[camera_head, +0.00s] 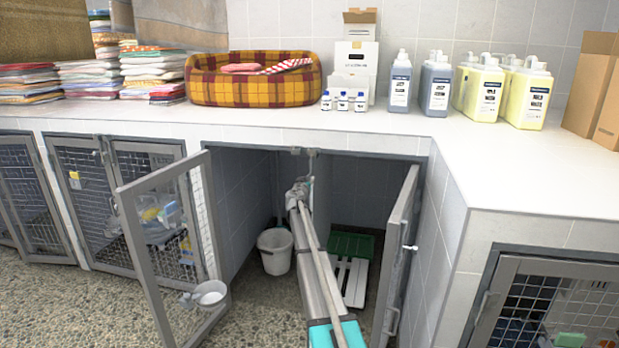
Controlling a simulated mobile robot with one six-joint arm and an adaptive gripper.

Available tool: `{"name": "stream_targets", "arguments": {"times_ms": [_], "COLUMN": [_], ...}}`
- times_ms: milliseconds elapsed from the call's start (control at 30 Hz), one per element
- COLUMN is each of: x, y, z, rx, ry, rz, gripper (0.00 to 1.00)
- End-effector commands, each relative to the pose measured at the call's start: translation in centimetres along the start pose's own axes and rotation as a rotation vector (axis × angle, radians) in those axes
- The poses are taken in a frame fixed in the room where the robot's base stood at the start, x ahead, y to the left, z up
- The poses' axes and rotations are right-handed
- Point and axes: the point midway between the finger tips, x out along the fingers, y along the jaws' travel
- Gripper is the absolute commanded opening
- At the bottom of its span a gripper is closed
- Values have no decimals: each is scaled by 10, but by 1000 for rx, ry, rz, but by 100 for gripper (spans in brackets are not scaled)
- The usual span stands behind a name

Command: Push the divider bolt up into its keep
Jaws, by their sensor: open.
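Under the white tiled counter, an open kennel bay has an upright divider panel (323,185) seen nearly edge-on. A small metal fitting (311,153) sits at the top of the divider, against the frame's upper edge. It may be the bolt or its keep; it is too small to tell which. My gripper (299,188) is open, just below this fitting and in front of the divider. My arm covers most of the divider's front edge, and any lower part of the bolt is hidden. I cannot tell whether the gripper touches it.
The left mesh door (165,225) and right door (397,255) stand open on either side of my arm. A white bucket (275,250) stands left of the divider, slatted boards (350,275) right. A plaid pet bed (255,83) and several bottles (436,85) stand on the counter.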

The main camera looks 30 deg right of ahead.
Motion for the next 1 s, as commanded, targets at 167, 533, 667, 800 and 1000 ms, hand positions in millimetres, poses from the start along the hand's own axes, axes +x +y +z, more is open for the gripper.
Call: {"name": "stream_targets", "arguments": {"times_ms": [167, 533, 667, 800, 1000], "x": [29, 51, 51, 51, 51], "y": [0, 0, 0, 0, 0], "z": [0, 0, 0, 0, 0], "rx": [0, 0, 0, 0, 0], "ry": [0, 0, 0, 0, 0], "rz": [1, 0, 0, 0, 0], "gripper": [48, 48, 48, 48, 14]}}
